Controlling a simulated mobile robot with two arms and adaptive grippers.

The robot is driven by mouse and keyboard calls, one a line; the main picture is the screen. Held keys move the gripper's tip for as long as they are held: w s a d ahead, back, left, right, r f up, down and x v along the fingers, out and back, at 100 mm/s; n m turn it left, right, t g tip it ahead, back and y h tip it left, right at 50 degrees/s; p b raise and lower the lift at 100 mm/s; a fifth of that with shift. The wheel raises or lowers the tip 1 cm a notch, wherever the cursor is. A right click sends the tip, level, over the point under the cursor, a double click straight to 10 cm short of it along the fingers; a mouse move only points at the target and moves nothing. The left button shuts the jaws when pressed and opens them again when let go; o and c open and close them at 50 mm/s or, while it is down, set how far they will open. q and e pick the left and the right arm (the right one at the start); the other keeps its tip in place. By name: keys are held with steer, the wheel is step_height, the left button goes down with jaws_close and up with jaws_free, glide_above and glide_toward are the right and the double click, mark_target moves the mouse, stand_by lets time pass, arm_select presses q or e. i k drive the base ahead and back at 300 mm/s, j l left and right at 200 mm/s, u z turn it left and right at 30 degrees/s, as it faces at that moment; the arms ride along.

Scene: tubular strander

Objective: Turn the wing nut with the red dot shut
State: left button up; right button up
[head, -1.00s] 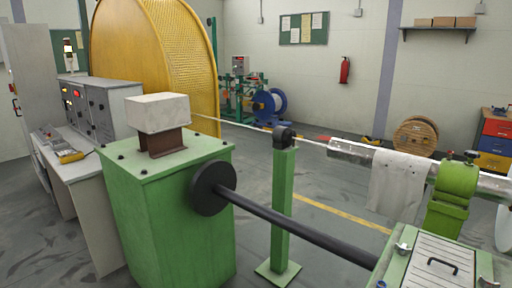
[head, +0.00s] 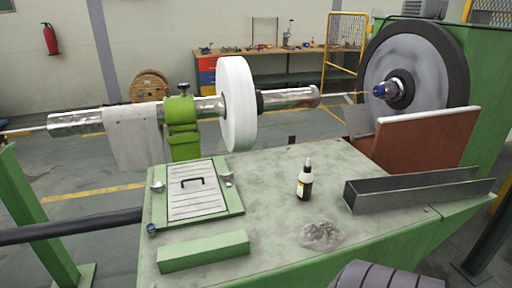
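A pale slatted cover (head: 197,204) with a black handle (head: 192,182) lies in a green frame on top of the green machine table. A small metal fitting that looks like a wing nut (head: 157,187) sits at the cover's left edge. Another such fitting (head: 227,178) sits at its right edge. They are too small for me to make out a red dot or tell how far each is turned. Neither of my grippers is in view.
The green table top (head: 270,207) holds a dark bottle (head: 305,182), a clear crumpled bag (head: 321,235), a green bar (head: 203,251) and a grey metal channel (head: 415,190). A shaft with a white disc (head: 238,104) and a green clamp (head: 183,128) runs behind the cover.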

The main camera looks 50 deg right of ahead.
mark_target(226, 177)
steer(key=z, duration=1.65)
steer(key=l+u, duration=0.15)
steer(key=u, duration=0.35)
steer(key=l+u, duration=0.2)
steer(key=u, duration=0.3)
steer(key=k+l+u, duration=0.1)
steer(key=u, duration=0.4)
